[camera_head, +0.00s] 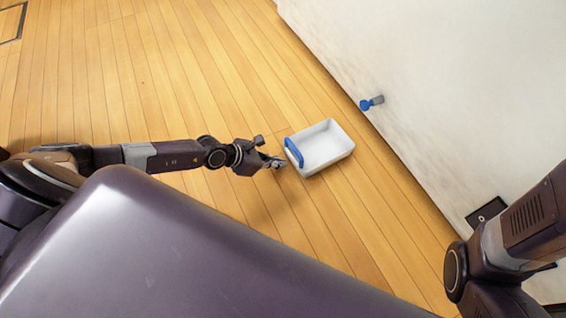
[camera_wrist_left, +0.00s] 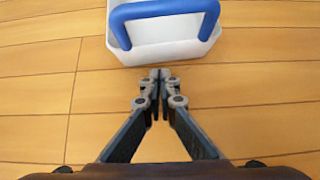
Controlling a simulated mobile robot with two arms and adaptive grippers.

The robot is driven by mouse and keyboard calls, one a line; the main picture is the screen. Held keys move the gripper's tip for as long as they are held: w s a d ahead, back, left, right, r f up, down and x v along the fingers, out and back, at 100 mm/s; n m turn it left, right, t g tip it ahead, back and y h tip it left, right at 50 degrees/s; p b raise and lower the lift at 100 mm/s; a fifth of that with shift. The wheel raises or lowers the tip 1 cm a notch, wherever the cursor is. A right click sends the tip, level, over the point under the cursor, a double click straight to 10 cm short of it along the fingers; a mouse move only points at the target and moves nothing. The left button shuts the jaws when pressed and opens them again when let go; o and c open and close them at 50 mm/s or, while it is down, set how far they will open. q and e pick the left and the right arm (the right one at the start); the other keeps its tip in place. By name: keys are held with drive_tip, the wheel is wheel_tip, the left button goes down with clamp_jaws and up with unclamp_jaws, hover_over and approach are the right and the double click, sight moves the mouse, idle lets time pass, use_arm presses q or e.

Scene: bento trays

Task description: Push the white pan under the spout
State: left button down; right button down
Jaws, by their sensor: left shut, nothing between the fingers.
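The white pan (camera_head: 327,149) is a shallow rectangular tray with a blue handle (camera_head: 293,153) on its left side. It sits on the wooden floor, apart from the wall. The spout (camera_head: 371,102) is a small blue and grey piece sticking out of the white wall, beyond the pan to the upper right. My left gripper (camera_head: 280,163) is shut and empty, low by the handle side of the pan. In the left wrist view, the closed fingertips (camera_wrist_left: 160,73) point at the near edge of the pan (camera_wrist_left: 155,50), very close to it; contact is unclear. My right gripper is out of view.
The white wall (camera_head: 450,90) runs diagonally along the right. A dark square plate (camera_head: 487,212) is at its base, near my right arm. The wooden floor (camera_head: 150,70) around the pan is clear.

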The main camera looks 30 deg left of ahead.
use_arm(q)
drive_tip(key=shift+w+d, duration=0.5)
drive_tip(key=shift+w, duration=0.1)
drive_tip(key=shift+w, duration=0.1)
drive_tip(key=shift+w+d+r, duration=0.1)
drive_tip(key=shift+w+d, duration=0.1)
drive_tip(key=shift+w, duration=0.05)
drive_tip(key=p, duration=0.2)
approach(321, 150)
drive_tip(key=x, duration=0.5)
drive_tip(key=shift+w+d, duration=0.1)
drive_tip(key=shift+d, duration=0.05)
